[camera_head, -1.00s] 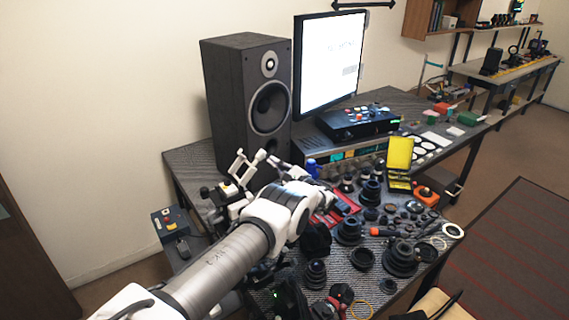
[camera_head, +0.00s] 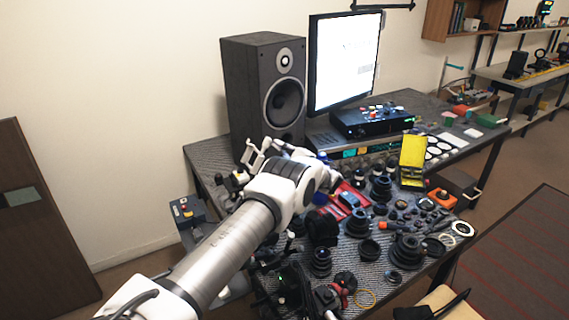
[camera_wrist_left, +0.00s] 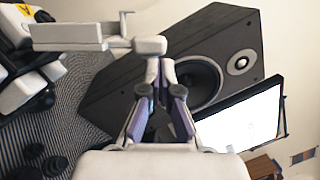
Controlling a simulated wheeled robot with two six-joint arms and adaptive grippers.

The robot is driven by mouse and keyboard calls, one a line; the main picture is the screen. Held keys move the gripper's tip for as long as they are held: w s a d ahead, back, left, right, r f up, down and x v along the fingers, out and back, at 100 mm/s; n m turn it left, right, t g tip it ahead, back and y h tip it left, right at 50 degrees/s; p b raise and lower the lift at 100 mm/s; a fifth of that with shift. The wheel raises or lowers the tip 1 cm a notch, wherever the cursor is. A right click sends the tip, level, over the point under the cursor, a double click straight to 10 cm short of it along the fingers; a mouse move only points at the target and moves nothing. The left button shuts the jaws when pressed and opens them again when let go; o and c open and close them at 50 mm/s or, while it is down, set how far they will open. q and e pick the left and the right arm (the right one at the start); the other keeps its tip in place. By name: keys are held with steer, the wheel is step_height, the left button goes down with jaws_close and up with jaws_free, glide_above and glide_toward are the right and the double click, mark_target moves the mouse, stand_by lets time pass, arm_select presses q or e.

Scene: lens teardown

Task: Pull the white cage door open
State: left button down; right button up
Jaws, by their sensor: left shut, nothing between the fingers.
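My left arm comes in from the lower left in the head view, and its gripper (camera_head: 284,148) is by the foot of the black speaker, small and partly hidden by my wrist. In the left wrist view the gripper (camera_wrist_left: 160,88) is shut with nothing between its purple-padded fingers. A pale flat panel (camera_wrist_left: 68,37), apparently the white cage door, lies at the upper left there, with a white block (camera_wrist_left: 148,45) at its right end just past the fingertips. I cannot tell whether they touch. A white frame (camera_head: 252,157) shows left of the gripper in the head view. My right gripper is not in view.
The black speaker (camera_head: 262,85) and the monitor (camera_head: 343,60) stand close behind the gripper. Several lens parts (camera_head: 357,222) crowd the table to the right, near a yellow box (camera_head: 412,152). A control box with a red button (camera_head: 187,211) sits at the left.

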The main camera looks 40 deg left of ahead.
arm_select(q)
steer(key=shift+s+a+r+n, duration=0.15)
steer(key=shift+s+a+n, duration=0.25)
steer(key=shift+s+a, duration=0.25)
steer(key=shift+w+f, duration=0.25)
steer(key=shift+w, duration=0.25)
stand_by(0.4)
